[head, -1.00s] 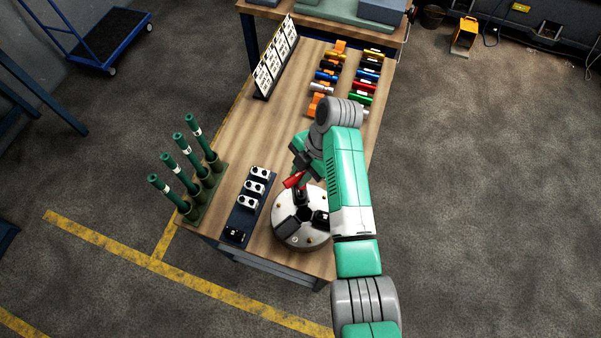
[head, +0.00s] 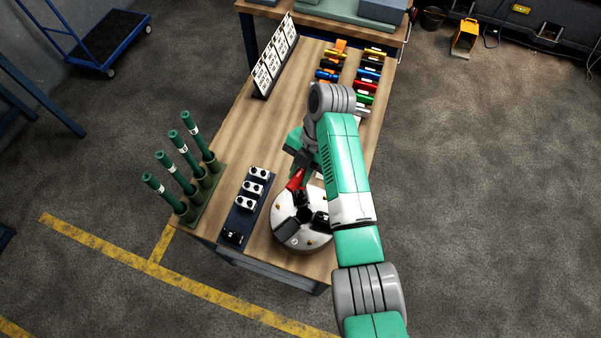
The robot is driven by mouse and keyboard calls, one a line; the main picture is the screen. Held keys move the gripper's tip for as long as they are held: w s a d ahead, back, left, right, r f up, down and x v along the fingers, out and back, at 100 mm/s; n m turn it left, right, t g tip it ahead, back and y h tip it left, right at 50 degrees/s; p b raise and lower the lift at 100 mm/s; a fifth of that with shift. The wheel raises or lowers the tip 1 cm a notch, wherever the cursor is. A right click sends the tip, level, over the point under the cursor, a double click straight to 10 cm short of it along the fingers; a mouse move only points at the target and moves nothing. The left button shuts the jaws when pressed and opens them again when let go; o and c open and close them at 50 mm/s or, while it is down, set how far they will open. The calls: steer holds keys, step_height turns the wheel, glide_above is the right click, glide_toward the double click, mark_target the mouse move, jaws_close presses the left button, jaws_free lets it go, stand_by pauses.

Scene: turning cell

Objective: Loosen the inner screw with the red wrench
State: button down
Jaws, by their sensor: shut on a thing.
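A round grey chuck (head: 287,236) with dark jaw blocks lies on the near end of the wooden bench. Small brass-coloured spots show on its face; I cannot tell which is the inner screw. My gripper (head: 297,169) is at the chuck's far edge, partly hidden by my arm. It is shut on the red wrench (head: 295,181), which slants down toward the chuck's far side. The wrench's lower tip is too small and crowded to show whether it touches a screw.
Left of the chuck is a dark tray (head: 240,218) with several silver blocks. Green upright cylinders (head: 180,174) stand at the left edge. Coloured tools (head: 367,75) lie in rows farther back, near a label board (head: 275,60). The bench's middle-left is clear.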

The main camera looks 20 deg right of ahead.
steer(key=shift+n, duration=0.4)
steer(key=shift+b, duration=0.3)
steer(key=shift+r+n+g, duration=0.1)
steer(key=shift+n+g, duration=0.3)
steer(key=shift+n, duration=0.3)
steer(key=shift+n+g+h+p, duration=0.35)
steer(key=shift+n+g+h, duration=0.3)
steer(key=shift+n, duration=1.45)
steer(key=n+h, duration=0.1)
steer(key=n, duration=0.1)
steer(key=shift+n+g, duration=0.25)
steer(key=shift+n, duration=0.05)
steer(key=shift+m+p, duration=0.3)
steer(key=shift+m, duration=0.4)
